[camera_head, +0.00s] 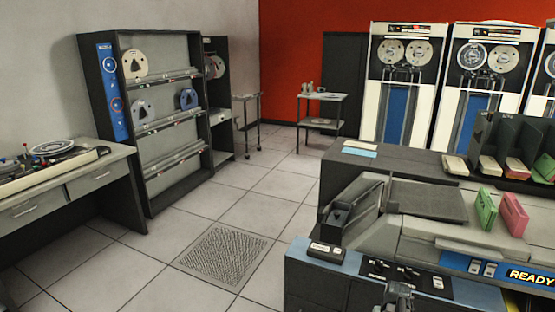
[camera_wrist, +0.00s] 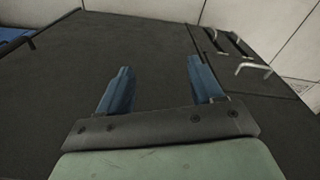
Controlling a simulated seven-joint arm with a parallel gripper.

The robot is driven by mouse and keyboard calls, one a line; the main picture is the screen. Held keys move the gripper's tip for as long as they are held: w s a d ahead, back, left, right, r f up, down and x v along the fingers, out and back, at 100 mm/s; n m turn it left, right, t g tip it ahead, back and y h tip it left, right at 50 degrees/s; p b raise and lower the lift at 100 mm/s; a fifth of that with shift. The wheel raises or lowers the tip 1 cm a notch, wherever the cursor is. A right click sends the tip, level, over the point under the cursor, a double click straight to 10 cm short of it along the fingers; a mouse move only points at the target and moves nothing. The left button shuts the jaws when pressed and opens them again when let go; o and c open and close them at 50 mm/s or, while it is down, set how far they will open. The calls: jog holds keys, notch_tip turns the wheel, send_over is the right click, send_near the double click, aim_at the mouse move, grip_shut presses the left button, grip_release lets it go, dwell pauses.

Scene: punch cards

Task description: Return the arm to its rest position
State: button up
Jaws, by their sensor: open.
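My gripper (camera_wrist: 158,82) shows in the wrist view with its two blue fingers spread apart and nothing between them. Beyond the fingers is a plain dark panel (camera_wrist: 150,40), apart from the fingertips as far as I can tell. In the head view, a small grey part at the bottom edge, in front of the card machine, looks like the end of my arm; its fingers cannot be made out there.
The card machine (camera_head: 430,240) with a lit READY sign (camera_head: 530,276) fills the lower right. Pink (camera_head: 513,214) and green (camera_head: 486,209) card decks stand on it. A tape rack (camera_head: 165,110) and desk (camera_head: 70,190) are at left. The tiled floor (camera_head: 275,185) between is clear. Pale handles (camera_wrist: 252,68) show in the wrist view.

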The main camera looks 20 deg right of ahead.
jog(key=s+a+f+n+g+y, duration=0.1)
jog(key=a+f, duration=0.4)
jog(key=a, duration=0.3)
jog(key=s+a+f+n+g, duration=0.1)
jog(key=a+f, duration=0.4)
jog(key=a, duration=0.4)
jog(key=s+a+f+n+g+y, duration=0.1)
jog(key=a+f+g, duration=0.1)
jog(key=a+f, duration=0.45)
jog(key=s+a+f+n+g, duration=0.1)
jog(key=s+a+f, duration=0.1)
jog(key=s+a, duration=0.5)
jog(key=s+a+f+n+g+h, duration=0.1)
jog(key=s+a+f+g, duration=0.1)
jog(key=s+a, duration=0.6)
jog(key=shift+s+a+f+g, duration=0.3)
jog(key=shift+s+f, duration=0.1)
jog(key=shift+f, duration=0.2)
